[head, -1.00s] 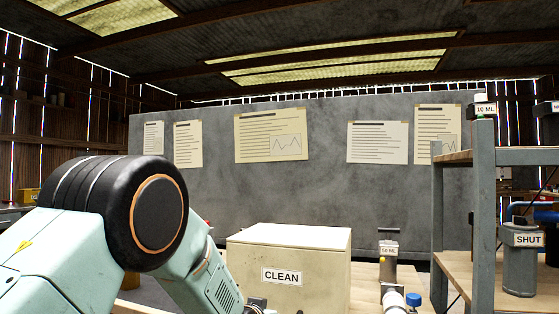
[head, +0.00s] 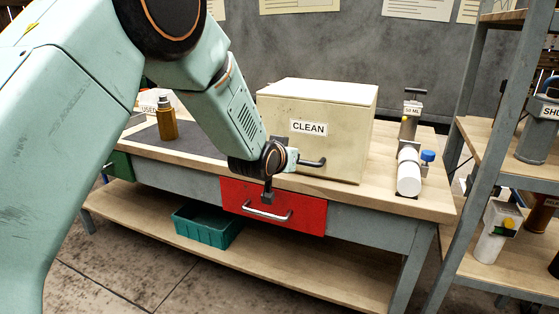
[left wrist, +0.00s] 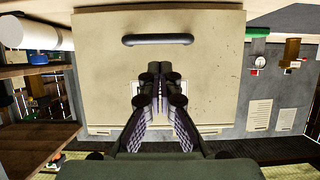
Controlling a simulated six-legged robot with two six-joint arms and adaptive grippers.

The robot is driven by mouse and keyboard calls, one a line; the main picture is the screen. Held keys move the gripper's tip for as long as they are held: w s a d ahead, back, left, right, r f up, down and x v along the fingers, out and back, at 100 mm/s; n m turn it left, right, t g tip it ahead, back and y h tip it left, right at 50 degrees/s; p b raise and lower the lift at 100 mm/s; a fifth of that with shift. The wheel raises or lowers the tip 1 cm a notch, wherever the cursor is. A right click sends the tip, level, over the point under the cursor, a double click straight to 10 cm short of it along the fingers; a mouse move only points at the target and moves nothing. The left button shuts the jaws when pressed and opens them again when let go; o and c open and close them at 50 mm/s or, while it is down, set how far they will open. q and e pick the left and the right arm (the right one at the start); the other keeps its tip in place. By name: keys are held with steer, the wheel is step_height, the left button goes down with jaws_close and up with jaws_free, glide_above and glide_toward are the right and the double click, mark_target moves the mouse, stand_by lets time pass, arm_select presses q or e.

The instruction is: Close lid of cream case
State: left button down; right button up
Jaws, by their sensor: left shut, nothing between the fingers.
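The cream case (head: 350,125), labelled CLEAN, stands on the workbench. Its top (head: 322,91) looks flat, with no lid standing up and no clear gap at its edge. A dark handle (head: 312,162) is low on its front. In the left wrist view, upside down, the case front (left wrist: 215,75) fills the middle, with its handle (left wrist: 158,39) above. My left gripper (left wrist: 160,72) is shut and empty, pointing at the case front and covering most of the label. In the head view my left wrist is left of the handle; I cannot tell whether it touches. My right gripper is not in view.
White bottle (head: 409,172) and 50 ML cylinder (head: 408,128) stand right of the case. An amber bottle (head: 166,120) stands on the dark mat (head: 200,140). A red drawer (head: 300,212) is below the wrist. Shelving (head: 470,110) stands at right.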

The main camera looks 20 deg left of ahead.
arm_select(q)
steer(key=f+p+v, duration=0.1)
steer(key=v, duration=0.6)
steer(key=shift+s+f+p, duration=0.2)
steer(key=shift+s+p, duration=0.1)
steer(key=shift+s, duration=0.2)
steer(key=s+f+g, duration=0.7)
steer(key=s+f, duration=1.4)
steer(key=f, duration=0.2)
steer(key=s+f+g, duration=0.3)
steer(key=s+f, duration=0.1)
steer(key=s, duration=0.7)
steer(key=s+f+n+g, duration=0.1)
steer(key=s+f+g, duration=0.2)
steer(key=s, duration=0.9)
step_height(320, 180, down, 3)
steer(key=shift+a+r, duration=0.25)
steer(key=shift+a, duration=0.2)
